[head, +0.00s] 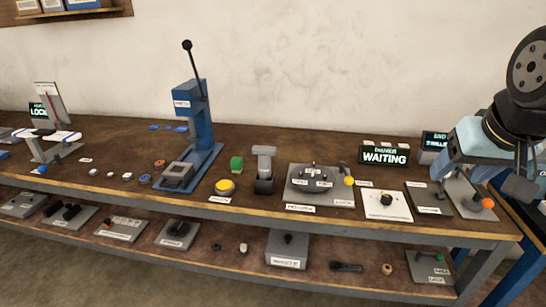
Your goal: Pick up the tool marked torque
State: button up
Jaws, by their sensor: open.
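No label reading "torque" is legible in the head view, so I cannot tell which thing is the torque tool. A dark handled tool (346,267) lies on the lower shelf, with no readable mark. A grey upright tool-like piece with a dark base (264,172) stands left of the plate. My gripper (480,180) is at the right, over the bench's right end, open, with nothing seen between its fingers; my arm partly hides that end.
A blue lever press (193,125) stands tall on the bench. The lower shelf holds several fixtures.

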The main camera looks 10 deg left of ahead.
aim_at(264, 152)
jog(key=z, duration=0.05)
jog(key=k, duration=1.05)
jog(key=u, duration=0.85)
jog(key=i, duration=2.1)
jog(key=z, duration=0.6)
jog(key=k, duration=0.5)
jog(key=z, duration=0.1)
